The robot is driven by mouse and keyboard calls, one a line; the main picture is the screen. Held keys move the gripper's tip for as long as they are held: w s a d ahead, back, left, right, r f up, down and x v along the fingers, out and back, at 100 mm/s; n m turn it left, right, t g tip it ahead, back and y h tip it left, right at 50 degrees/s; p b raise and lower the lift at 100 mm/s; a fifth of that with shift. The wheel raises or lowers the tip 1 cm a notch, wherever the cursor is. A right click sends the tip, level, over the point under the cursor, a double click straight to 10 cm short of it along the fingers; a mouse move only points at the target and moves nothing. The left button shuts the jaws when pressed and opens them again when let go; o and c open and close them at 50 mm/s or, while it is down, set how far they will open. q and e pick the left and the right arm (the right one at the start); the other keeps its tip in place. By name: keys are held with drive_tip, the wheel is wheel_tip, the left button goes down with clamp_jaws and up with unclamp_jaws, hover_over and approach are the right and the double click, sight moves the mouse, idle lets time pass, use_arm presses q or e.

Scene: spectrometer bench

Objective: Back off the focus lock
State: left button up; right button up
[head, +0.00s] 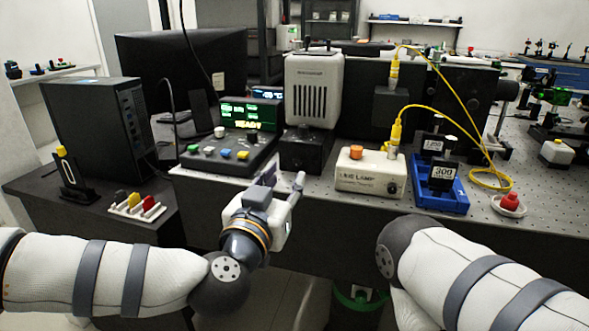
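I cannot make out for certain which part is the focus lock. A dark round knob (507,89) sticks out from the right side of the black spectrometer housing (463,92) at the back of the bench. My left gripper (285,178) is over the bench's front edge, in front of the black base below the grey vented unit (314,90). Its two fingers are apart with nothing visible between them. It is well to the left of the knob and nearer to me. My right arm comes in from the right; its gripper is out of view.
A lamp box (370,174) with an orange knob, a blue tray (440,197) with labelled blocks and a red-capped item in a white dish (509,203) line the front edge. A yellow fibre (451,110) loops above. A button console (232,150) stands left.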

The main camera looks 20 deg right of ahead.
sight(297, 163)
use_arm(q)
drive_tip(key=x, duration=0.5)
drive_tip(key=shift+w+d+f+b, duration=0.25)
drive_tip(key=shift+b, duration=0.1)
drive_tip(key=shift+w+d+r, duration=0.15)
drive_tip(key=shift+w+d, duration=0.15)
drive_tip(key=shift+w, duration=0.15)
drive_tip(key=shift+c, duration=0.5)
clamp_jaws()
